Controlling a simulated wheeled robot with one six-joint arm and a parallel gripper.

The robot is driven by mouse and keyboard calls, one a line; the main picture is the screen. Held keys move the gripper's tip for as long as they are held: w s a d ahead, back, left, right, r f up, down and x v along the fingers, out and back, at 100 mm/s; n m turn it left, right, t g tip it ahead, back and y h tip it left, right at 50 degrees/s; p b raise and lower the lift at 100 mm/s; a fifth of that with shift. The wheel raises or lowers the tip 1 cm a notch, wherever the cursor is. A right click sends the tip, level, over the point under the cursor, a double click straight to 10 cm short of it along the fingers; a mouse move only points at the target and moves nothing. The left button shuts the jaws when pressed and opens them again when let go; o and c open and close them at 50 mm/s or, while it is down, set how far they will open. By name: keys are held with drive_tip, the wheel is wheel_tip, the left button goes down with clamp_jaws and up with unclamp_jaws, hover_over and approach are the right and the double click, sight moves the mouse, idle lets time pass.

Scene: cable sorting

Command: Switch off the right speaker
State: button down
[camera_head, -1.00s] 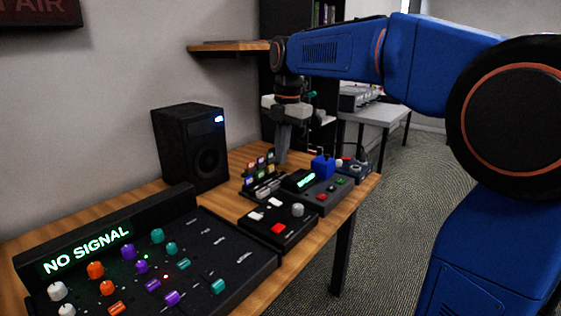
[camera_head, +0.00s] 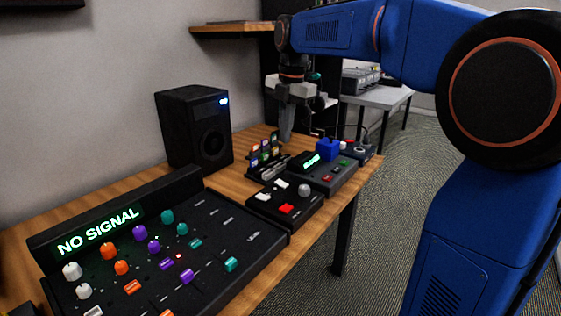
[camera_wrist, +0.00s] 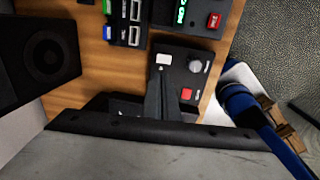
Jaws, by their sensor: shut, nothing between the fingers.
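One black speaker (camera_head: 193,128) stands upright at the back of the wooden desk, against the wall, with a small lit blue-white light (camera_head: 223,100) at the upper right of its front. I cannot tell from the frames whether it is the right one of a pair. It also shows at the left of the wrist view (camera_wrist: 45,55). My gripper (camera_head: 286,138) is shut and empty, pointing down above the desk, to the right of the speaker and apart from it. In the wrist view my gripper (camera_wrist: 157,100) shows over a small black box with a red button.
A mixing console (camera_head: 215,245) with a NO SIGNAL display fills the desk's near part. A small control box (camera_head: 285,205), a card rack (camera_head: 266,160) and a box with a blue lever (camera_head: 328,150) line the desk's right side. A wall shelf (camera_head: 230,28) hangs above.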

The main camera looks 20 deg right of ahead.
sight(279, 181)
drive_tip(key=f, duration=0.4)
drive_tip(key=w+f, duration=0.1)
drive_tip(key=f, duration=0.4)
drive_tip(key=a+f, duration=0.1)
drive_tip(key=f, duration=0.3)
drive_tip(key=shift+w+f, duration=0.15)
drive_tip(key=shift+f, duration=0.2)
